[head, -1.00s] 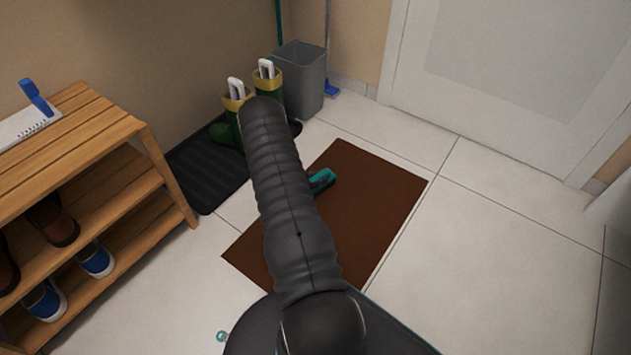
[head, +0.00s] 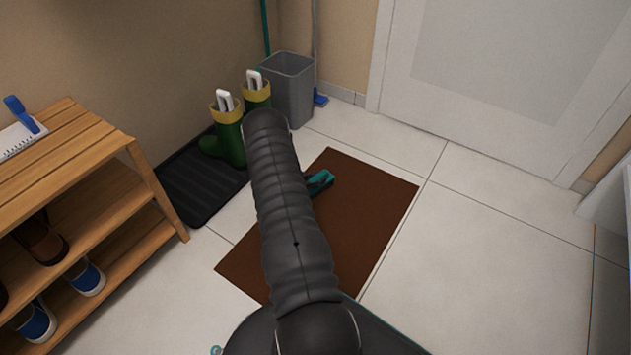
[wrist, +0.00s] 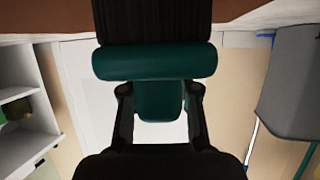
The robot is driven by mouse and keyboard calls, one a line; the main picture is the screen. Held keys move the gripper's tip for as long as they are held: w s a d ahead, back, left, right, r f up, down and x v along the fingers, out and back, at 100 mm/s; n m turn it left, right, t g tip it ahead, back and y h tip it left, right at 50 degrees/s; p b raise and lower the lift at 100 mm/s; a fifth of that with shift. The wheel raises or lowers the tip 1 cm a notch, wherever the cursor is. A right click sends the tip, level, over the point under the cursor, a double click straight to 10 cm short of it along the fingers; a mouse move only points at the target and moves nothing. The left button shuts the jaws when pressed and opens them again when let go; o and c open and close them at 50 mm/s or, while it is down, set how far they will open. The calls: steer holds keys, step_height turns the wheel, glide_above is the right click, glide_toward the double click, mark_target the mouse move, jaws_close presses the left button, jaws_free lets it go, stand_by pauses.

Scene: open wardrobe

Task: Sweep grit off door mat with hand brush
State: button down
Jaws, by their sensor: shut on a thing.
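The brown door mat (head: 365,210) lies on the tiled floor, ahead of me and partly behind my arm. The teal hand brush (head: 320,182) shows just right of my arm, over the mat's left middle part. In the wrist view the teal brush (wrist: 155,62) has its dark bristles toward the brown mat surface (wrist: 265,15) at the top edge. My gripper (wrist: 159,92) is shut on the brush's handle. In the head view my arm hides most of the gripper. I cannot tell whether the bristles touch the mat, and I make out no grit.
A wooden shoe rack (head: 75,130) with shoes stands at left. A white door (head: 480,90) is at the back. Tiles at right are clear.

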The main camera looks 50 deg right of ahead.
mark_target(322, 174)
steer(key=shift+w+d+f, duration=0.1)
steer(key=shift+w+d, duration=0.05)
steer(key=shift+d, duration=1.5)
steer(key=shift+s+a+p, duration=0.15)
steer(key=shift+a+p, duration=0.15)
steer(key=shift+a, duration=1.55)
steer(key=shift+s+a+p, duration=0.15)
steer(key=shift+a+p, duration=0.1)
steer(key=shift+a, duration=1.55)
steer(key=shift+s+a, duration=0.15)
steer(key=shift+a, duration=1.65)
steer(key=shift+s+a, duration=0.15)
steer(key=shift+a, duration=1.65)
steer(key=shift+s+a, duration=0.2)
steer(key=shift+a, duration=2.4)
steer(key=shift+s+a, duration=0.2)
steer(key=shift+a, duration=2.4)
steer(key=shift+s+a, duration=0.1)
steer(key=shift+a, duration=1.7)
steer(key=shift+w, duration=0.25)
steer(key=shift+d, duration=0.1)
